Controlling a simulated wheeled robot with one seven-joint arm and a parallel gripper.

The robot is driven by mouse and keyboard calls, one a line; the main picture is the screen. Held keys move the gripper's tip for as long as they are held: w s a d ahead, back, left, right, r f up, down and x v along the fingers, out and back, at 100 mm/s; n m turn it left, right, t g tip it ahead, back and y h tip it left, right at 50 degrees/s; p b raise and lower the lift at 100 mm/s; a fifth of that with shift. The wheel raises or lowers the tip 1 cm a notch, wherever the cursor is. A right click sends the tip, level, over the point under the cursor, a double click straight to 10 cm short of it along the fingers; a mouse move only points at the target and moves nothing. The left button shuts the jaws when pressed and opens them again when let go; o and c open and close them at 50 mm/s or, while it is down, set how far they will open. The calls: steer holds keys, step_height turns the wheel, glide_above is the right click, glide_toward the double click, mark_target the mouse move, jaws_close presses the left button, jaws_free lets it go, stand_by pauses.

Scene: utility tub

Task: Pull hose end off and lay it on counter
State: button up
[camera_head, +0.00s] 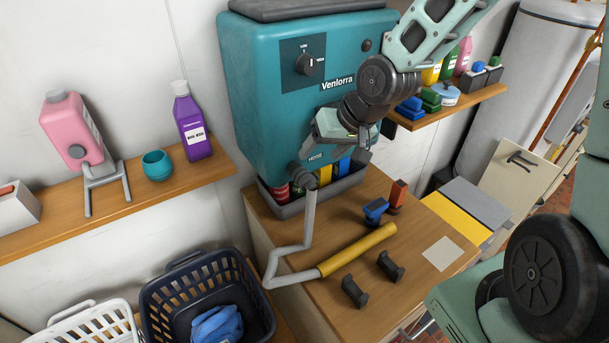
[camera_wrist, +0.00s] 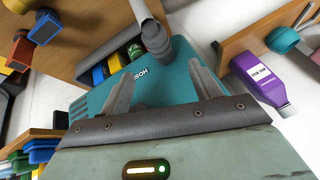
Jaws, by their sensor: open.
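The teal machine (camera_head: 270,85) has a dark hose port at its lower left front, marked HOSE. The dark cuff of the hose end (camera_head: 309,180) sits at this port; it also shows in the wrist view (camera_wrist: 155,38). The grey hose (camera_head: 308,220) hangs from it, bends on the wooden counter (camera_head: 320,310) and runs into a yellow tube (camera_head: 357,249). My gripper (camera_head: 318,137) is in front of the machine, above and right of the hose end. In the wrist view my gripper (camera_wrist: 163,90) has its two fingers apart, with nothing between them and the hose end beyond them.
A grey bin of bottles (camera_head: 345,185) stands behind the hose. Two dark cradles (camera_head: 372,279), a blue block (camera_head: 376,210) and an orange block (camera_head: 397,194) stand on the counter. A pale square (camera_head: 443,253) marks its right side. A dark basket (camera_head: 205,300) is at the left.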

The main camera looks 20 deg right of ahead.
mark_target(304, 171)
steer(key=x, duration=1)
steer(key=shift+p, duration=0.35)
steer(key=c, duration=1.1)
